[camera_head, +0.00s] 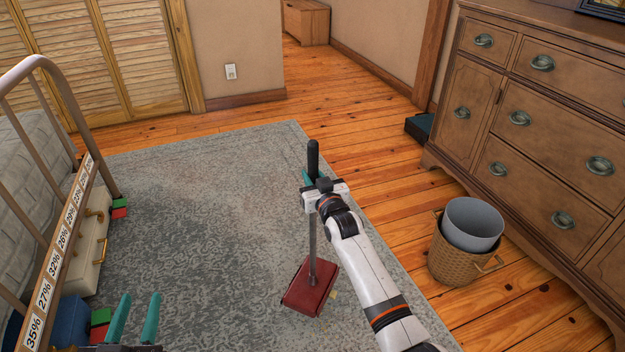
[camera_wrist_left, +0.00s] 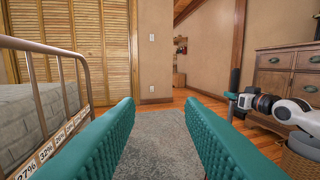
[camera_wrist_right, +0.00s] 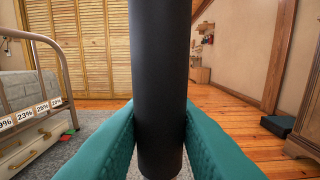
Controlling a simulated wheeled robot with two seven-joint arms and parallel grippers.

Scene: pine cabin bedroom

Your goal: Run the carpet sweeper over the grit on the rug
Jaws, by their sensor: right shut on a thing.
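The carpet sweeper has a red head (camera_head: 311,288) resting on the grey-blue patterned rug (camera_head: 240,170), with a thin upright shaft and a black grip (camera_head: 312,158). My right gripper (camera_head: 318,184) is shut on the handle just below its top; the dark handle (camera_wrist_right: 158,80) fills the middle of the right wrist view. A few pale yellow specks (camera_head: 333,294), which look like grit, lie beside the head. Other grit is hard to tell from the rug's mottled pattern. My left gripper (camera_head: 135,318) is open and empty at the lower left, with its fingers (camera_wrist_left: 165,140) wide apart.
A wicker basket (camera_head: 455,262) holding a grey bin (camera_head: 472,224) stands right, before a wooden dresser (camera_head: 540,125). The rug's middle is clear.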

